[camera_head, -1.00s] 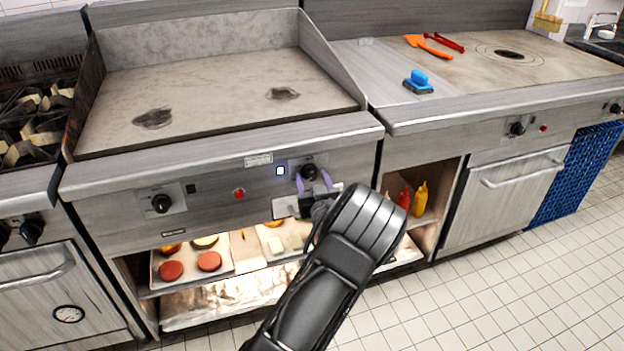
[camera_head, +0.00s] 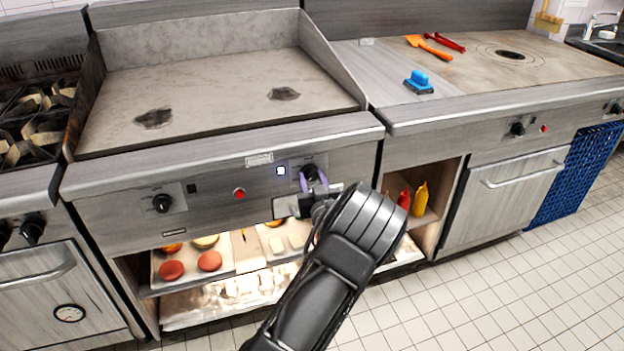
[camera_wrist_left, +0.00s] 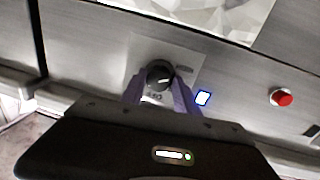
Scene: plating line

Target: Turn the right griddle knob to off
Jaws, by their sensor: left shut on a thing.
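The right griddle knob (camera_head: 309,171) is a round black knob on the steel front panel of the griddle. It also shows in the left wrist view (camera_wrist_left: 159,74), with a light mark on its face. My left gripper (camera_head: 313,179) reaches up to it, with one purple finger on each side, shut on the knob. In the left wrist view the fingers (camera_wrist_left: 158,90) flank the knob, and part of its plate is hidden. My right gripper is in neither view.
A lit square indicator (camera_head: 281,170) and a red button (camera_head: 239,193) sit left of the knob. The left griddle knob (camera_head: 162,203) is farther left. Below the panel is an open shelf with food trays (camera_head: 190,276). Sauce bottles (camera_head: 420,199) stand to the right.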

